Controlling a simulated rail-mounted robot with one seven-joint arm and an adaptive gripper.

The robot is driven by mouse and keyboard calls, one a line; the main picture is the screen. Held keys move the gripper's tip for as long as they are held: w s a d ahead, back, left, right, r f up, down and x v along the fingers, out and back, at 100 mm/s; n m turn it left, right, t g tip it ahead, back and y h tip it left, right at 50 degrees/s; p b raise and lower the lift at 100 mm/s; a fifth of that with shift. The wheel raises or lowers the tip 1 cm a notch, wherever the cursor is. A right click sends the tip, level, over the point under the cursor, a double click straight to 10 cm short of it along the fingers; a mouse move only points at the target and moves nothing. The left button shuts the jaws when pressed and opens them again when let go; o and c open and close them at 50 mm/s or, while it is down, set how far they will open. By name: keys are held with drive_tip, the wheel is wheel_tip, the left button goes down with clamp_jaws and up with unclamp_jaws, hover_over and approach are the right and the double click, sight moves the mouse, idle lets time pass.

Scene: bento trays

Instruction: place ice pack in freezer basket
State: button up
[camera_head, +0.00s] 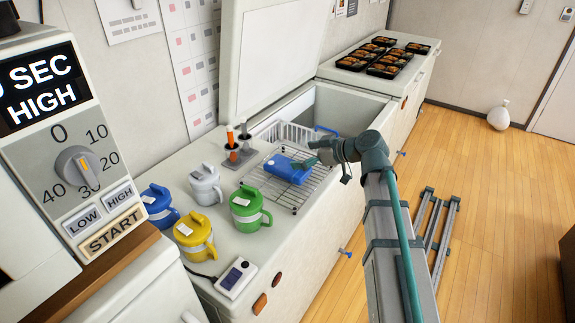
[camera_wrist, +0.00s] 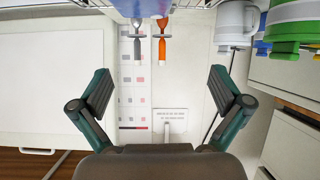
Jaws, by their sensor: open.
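The blue ice pack (camera_head: 287,169) lies on a wire rack (camera_head: 312,187) on the white counter, beside the freezer opening. The white wire freezer basket (camera_head: 283,133) sits in the open chest freezer behind the rack; a blue handle (camera_head: 326,130) shows at its right. My gripper (camera_head: 312,158) is at the right end of the ice pack, one finger overlapping it in the picture; I cannot tell if they touch. In the wrist view my gripper (camera_wrist: 161,84) is open and empty between its fingers. A blue patch, probably the ice pack (camera_wrist: 138,7), shows at the top edge.
Blue, white, yellow and green lidded mugs (camera_head: 250,207) stand left of the rack. A grey holder (camera_head: 239,154) with upright tools is close by. The raised freezer lid (camera_head: 270,55) stands behind. Black food trays (camera_head: 382,57) sit farther back.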

drive_tip(key=w+a+r+n+g+h+p, duration=0.1)
drive_tip(key=w+a+r+g+h+p, duration=0.15)
drive_tip(key=a+r+p, duration=0.2)
drive_tip(key=m+g+h, duration=0.1)
drive_tip(key=m+h, duration=0.1)
drive_tip(key=h, duration=0.3)
hover_over(288, 165)
drive_tip(key=s+d, duration=0.2)
wheel_tip(288, 165, down, 8)
drive_tip(key=shift+d+r+p, duration=0.15)
drive_tip(key=shift+r+p, duration=0.1)
drive_tip(key=shift+p, duration=0.05)
drive_tip(key=shift+w+a+f+p, duration=0.15)
drive_tip(key=shift+a+f+p, duration=0.1)
drive_tip(key=shift+f, duration=0.1)
drive_tip(key=shift+w+a+f+p, duration=0.1)
drive_tip(key=shift+w+f+p, duration=0.05)
drive_tip(key=shift+f+p, duration=0.15)
drive_tip(key=shift+p+x, duration=0.6)
drive_tip(key=shift+x, duration=1.4)
drive_tip(key=shift+w+r, duration=0.1)
drive_tip(key=c, duration=1.3)
